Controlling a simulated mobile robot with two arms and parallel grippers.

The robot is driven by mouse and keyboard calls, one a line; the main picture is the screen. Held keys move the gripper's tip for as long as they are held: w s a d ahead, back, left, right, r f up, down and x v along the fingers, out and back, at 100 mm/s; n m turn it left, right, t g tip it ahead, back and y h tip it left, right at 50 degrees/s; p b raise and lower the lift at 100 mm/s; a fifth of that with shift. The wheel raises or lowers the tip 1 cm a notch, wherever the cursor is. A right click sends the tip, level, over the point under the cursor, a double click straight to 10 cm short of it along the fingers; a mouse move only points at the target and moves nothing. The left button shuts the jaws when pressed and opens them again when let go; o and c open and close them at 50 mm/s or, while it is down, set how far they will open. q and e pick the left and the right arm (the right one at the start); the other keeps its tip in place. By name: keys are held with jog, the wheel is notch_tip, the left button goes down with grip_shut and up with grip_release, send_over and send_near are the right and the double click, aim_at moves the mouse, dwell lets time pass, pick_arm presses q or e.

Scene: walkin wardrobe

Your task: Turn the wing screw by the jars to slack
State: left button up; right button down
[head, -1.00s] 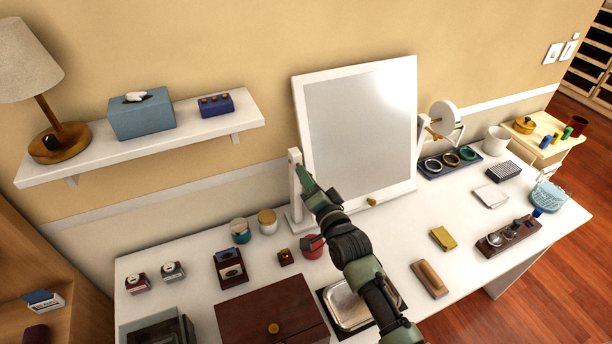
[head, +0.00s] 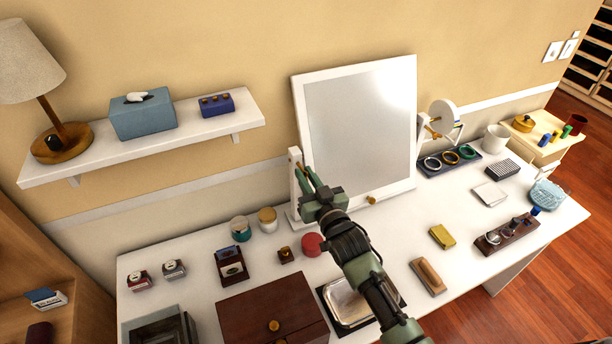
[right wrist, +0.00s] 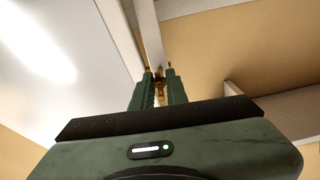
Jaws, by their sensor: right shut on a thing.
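The white-framed tilting mirror (head: 360,125) stands at the back of the white dressing table. Its left post (head: 295,185) rises beside two lidded jars, one teal and white (head: 240,230), one with a tan lid (head: 267,220). My right gripper (head: 309,172) is at this post, its fingers pointing up at it. In the right wrist view, a small brass wing screw (right wrist: 159,82) sits between the fingertips (right wrist: 160,74), which are shut on it. The fingers hide the screw in the head view. My left gripper is out of view.
A red round box (head: 312,244) and a brown wooden box (head: 272,312) lie near my right arm. A metal tray (head: 345,303) is under the forearm. A wall shelf (head: 190,135) with a tissue box hangs to the left.

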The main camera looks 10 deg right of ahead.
jog(key=n, duration=0.6)
jog(key=shift+f+n, duration=0.1)
jog(key=shift+n, duration=0.2)
dwell(0.5)
jog(key=c, duration=1.6)
grip_release()
jog(key=s+d+b, duration=0.1)
jog(key=s+b, duration=0.1)
jog(key=s, duration=0.5)
jog(key=shift+s+d, duration=0.25)
jog(key=shift+s, duration=0.1)
